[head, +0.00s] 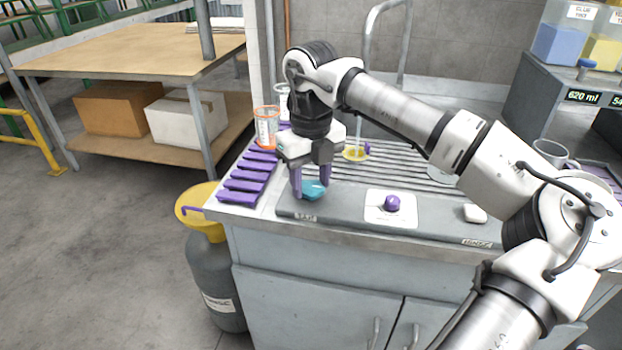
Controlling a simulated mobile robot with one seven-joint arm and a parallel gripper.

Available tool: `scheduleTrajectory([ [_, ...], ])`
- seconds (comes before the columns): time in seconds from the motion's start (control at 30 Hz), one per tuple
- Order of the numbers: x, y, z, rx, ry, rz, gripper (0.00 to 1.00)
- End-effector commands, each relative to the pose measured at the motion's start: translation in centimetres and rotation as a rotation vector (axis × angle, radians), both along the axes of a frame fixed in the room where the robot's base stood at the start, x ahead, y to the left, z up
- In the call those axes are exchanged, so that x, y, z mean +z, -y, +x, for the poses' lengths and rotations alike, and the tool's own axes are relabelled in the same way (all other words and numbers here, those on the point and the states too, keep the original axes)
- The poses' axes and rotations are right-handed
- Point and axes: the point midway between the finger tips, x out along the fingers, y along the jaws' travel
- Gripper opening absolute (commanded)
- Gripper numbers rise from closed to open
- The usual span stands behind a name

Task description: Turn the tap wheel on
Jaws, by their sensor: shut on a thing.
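My gripper (311,190) points down at the left end of the grey counter ledge, its two purple fingers on either side of a rounded teal piece (315,190). It is shut on this teal piece, which sits low at the ledge surface and is partly hidden by the fingers. I cannot tell from its shape whether the teal piece is the tap wheel. A purple knob (392,203) stands on a white square plate on the same ledge, to the right of my gripper and apart from it. A curved metal pipe (369,45) rises behind the ribbed drainer.
Purple bars (246,178) lie in a row at the counter's left, with an orange-rimmed beaker (266,127) behind. A yellow funnel (357,153) stands on the ribbed drainer. A white block (475,213) is at right. A grey drum (217,280) stands on the floor left.

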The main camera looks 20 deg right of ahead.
Motion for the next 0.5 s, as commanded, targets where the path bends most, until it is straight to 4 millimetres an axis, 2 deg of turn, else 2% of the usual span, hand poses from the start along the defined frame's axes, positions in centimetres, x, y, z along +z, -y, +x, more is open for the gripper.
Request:
scheduleTrajectory([
  [0.33, 0.16, 0.0, 0.1, 0.004, 0.005, 0.0, 0.21],
  [0.37, 0.16, -0.01, 0.1, 0.004, 0.005, 0.0, 0.46],
  [0.5, 0.12, -0.01, 0.07, 0.003, 0.004, 0.0, 0.65],
])
